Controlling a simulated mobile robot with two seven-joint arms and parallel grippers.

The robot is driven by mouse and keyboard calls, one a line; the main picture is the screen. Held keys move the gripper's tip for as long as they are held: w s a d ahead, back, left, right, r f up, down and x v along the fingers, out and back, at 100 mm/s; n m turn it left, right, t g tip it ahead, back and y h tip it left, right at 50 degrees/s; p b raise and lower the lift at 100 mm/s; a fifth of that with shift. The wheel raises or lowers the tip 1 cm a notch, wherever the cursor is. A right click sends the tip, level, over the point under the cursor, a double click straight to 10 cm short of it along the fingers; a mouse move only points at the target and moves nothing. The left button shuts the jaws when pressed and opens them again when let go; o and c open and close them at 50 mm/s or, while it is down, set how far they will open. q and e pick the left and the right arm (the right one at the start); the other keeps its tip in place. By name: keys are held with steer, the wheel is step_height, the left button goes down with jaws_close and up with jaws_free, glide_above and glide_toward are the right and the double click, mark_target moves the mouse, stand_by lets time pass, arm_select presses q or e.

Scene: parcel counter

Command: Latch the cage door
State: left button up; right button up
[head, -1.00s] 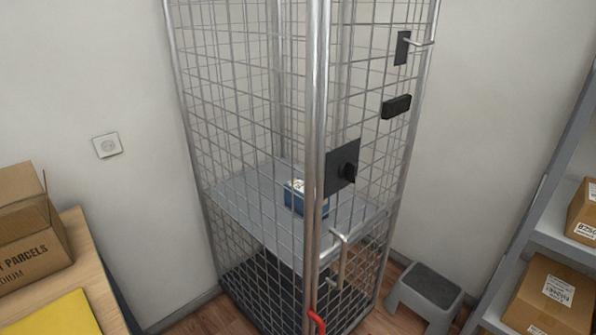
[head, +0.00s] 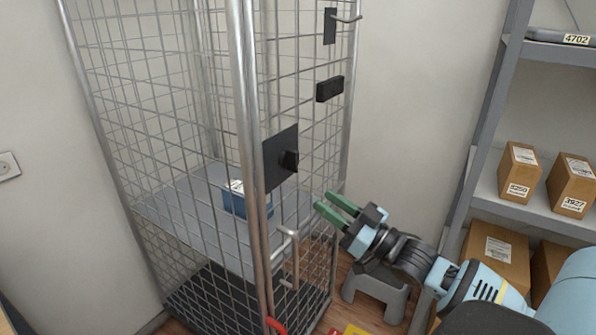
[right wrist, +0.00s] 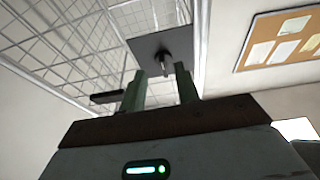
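The wire-mesh cage (head: 165,110) fills the left half of the head view. Its front-right mesh face carries a dark latch plate (head: 275,172) with a black knob (head: 290,161) beside the front post. I cannot tell whether the door is fully flush. The plate (right wrist: 150,44) and knob (right wrist: 165,62) also show in the right wrist view. My right gripper (head: 326,205), with green fingers, is open and empty, right of and below the knob. In the right wrist view its fingers (right wrist: 161,80) are apart, with the knob seen beyond and between them. My left gripper is out of view.
A black block (head: 329,89) and a hook (head: 346,18) sit higher on the mesh. A metal handle (head: 286,243) juts out below the plate. A blue box (head: 236,203) lies on the cage shelf. A grey step stool (head: 374,295) and a shelf rack (head: 478,145) stand to the right.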

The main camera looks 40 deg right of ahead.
mark_target(298, 163)
steer(key=shift+n+t+y, duration=0.3)
steer(key=shift+n+y, duration=0.1)
steer(key=shift+y, duration=0.3)
steer(key=shift+w+a+r+p, duration=0.15)
steer(key=shift+w+a+r, duration=0.25)
steer(key=shift+w+r, duration=0.8)
steer(key=shift+w+a+r+p, duration=0.2)
steer(key=shift+w+a+r, duration=0.2)
steer(key=shift+w+r, duration=0.75)
steer(key=shift+w+a+r+p, duration=0.15)
steer(key=shift+w+a+r, duration=0.25)
steer(key=shift+w+r, duration=0.8)
steer(key=shift+f, duration=0.1)
steer(key=shift+c, duration=0.4)
jaws_close()
